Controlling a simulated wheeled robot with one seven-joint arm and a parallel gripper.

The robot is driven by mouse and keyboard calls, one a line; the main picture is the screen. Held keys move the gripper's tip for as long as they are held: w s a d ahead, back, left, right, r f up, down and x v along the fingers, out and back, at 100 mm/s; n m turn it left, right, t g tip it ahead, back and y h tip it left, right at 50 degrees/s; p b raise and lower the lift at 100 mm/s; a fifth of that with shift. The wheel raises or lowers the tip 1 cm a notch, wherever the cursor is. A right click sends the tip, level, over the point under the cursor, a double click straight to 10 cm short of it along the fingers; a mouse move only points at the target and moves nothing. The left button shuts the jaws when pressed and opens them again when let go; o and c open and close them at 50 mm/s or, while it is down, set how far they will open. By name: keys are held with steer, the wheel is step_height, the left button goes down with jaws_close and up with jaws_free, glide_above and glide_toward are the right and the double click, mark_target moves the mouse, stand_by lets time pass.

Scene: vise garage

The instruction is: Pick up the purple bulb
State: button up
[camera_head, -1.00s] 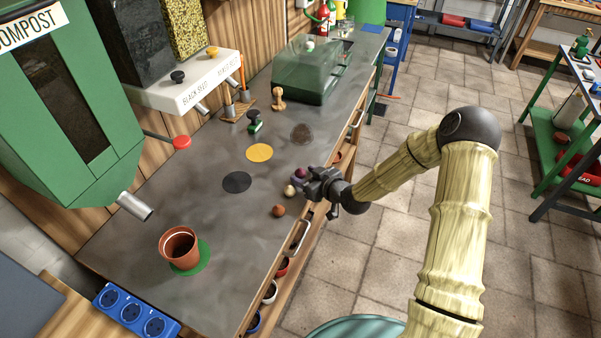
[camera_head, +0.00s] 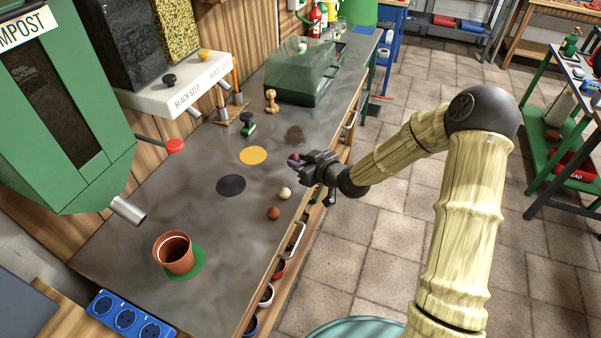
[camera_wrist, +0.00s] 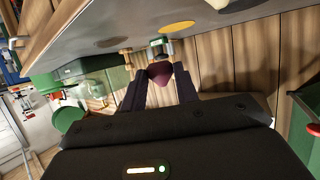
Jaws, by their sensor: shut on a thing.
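The purple bulb (camera_wrist: 160,72) is between the two fingers of my gripper (camera_wrist: 160,88) in the wrist view. My gripper is shut on it. In the head view the bulb (camera_head: 294,158) shows as a small purple patch at the tips of my gripper (camera_head: 300,161), over the right part of the grey bench top. A cream bulb (camera_head: 285,193) and a brown bulb (camera_head: 273,213) lie on the bench nearer the camera, apart from the gripper.
A terracotta pot (camera_head: 174,253) stands on a green disc at the near left. A black disc (camera_head: 231,185) and a yellow disc (camera_head: 253,156) lie mid-bench. A stamp (camera_head: 248,127) and a green glass-topped box (camera_head: 303,75) stand farther back. The compost dispenser (camera_head: 65,110) overhangs the left.

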step_height(320, 180, up, 3)
steer(key=shift+r, duration=0.2)
stand_by(0.5)
steer(key=s+d+f+m+t+h, duration=0.1)
steer(key=s+d+f+m+h, duration=0.2)
steer(key=d+f, duration=0.5)
steer(key=s+d+f+m+t+h, duration=0.2)
steer(key=s+d+f+m+h, duration=0.2)
steer(key=d+f, duration=0.5)
steer(key=shift+s+d+f+m+h, duration=0.15)
steer(key=shift+d+f+m+h, duration=0.15)
steer(key=shift+f+m+h, duration=0.6)
steer(key=shift+d+r, duration=0.1)
steer(key=shift+r, duration=0.25)
